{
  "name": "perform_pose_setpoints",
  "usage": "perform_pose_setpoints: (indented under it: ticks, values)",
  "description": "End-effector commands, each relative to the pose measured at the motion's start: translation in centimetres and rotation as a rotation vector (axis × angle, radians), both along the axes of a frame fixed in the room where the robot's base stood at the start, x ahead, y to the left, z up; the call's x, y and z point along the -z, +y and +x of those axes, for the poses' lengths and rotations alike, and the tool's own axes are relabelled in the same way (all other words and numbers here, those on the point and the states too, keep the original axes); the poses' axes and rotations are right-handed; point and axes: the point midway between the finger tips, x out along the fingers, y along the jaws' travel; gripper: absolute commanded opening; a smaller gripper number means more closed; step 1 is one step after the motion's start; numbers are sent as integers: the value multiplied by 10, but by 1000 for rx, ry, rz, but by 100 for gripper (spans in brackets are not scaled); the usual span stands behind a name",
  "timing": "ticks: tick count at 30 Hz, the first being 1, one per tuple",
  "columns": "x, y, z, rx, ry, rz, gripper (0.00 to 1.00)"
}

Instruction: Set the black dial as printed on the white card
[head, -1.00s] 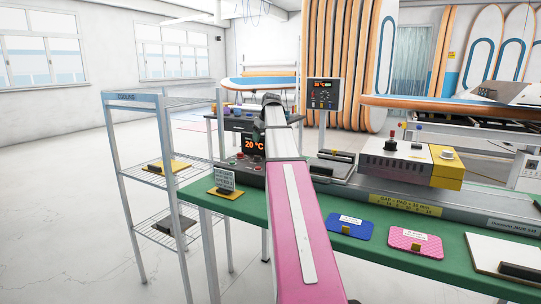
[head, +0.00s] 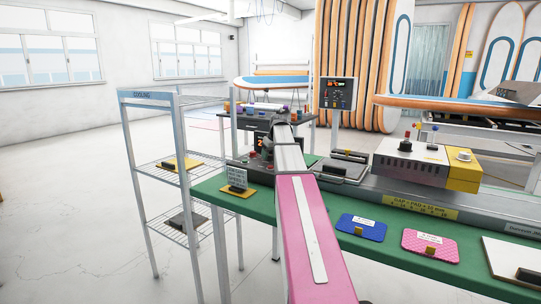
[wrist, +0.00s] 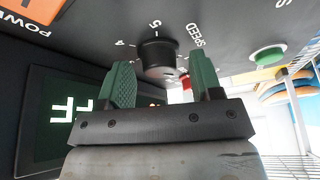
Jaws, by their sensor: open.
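In the wrist view, the black dial (wrist: 157,50) sticks out of a dark panel beside the word SPEED and printed numbers, of which 4 and 5 show. My gripper (wrist: 162,72) has its two green fingers apart, with the dial ahead of and between their tips. I cannot tell whether either finger touches it. Where the dial points is not clear. In the head view, my wrist hides the dial. A white card (head: 237,177) stands on a yellow board at the green table's left end; its print is too small to read.
In the wrist view, a green button (wrist: 267,56) is to the right, a red part (wrist: 187,84) shows behind the right finger, and a lit display (wrist: 72,120) is at left. In the head view, a wire rack (head: 150,95) stands left of the green table (head: 262,209).

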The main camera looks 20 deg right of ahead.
Motion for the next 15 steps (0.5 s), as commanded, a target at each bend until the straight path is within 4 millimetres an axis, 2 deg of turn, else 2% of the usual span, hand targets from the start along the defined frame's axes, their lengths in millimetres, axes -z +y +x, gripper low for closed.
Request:
perform_pose_setpoints:
  ticks: [4, 5, 6, 9, 15]
  values:
    - [0, 0, 0, 0, 0, 0, 59]
    - [0, 0, 0, 0, 0, 0, 53]
    - [0, 0, 0, 0, 0, 0, 40]
    - [0, 0, 0, 0, 0, 0, 11]
    - [0, 0, 0, 5, 0, 0, 11]
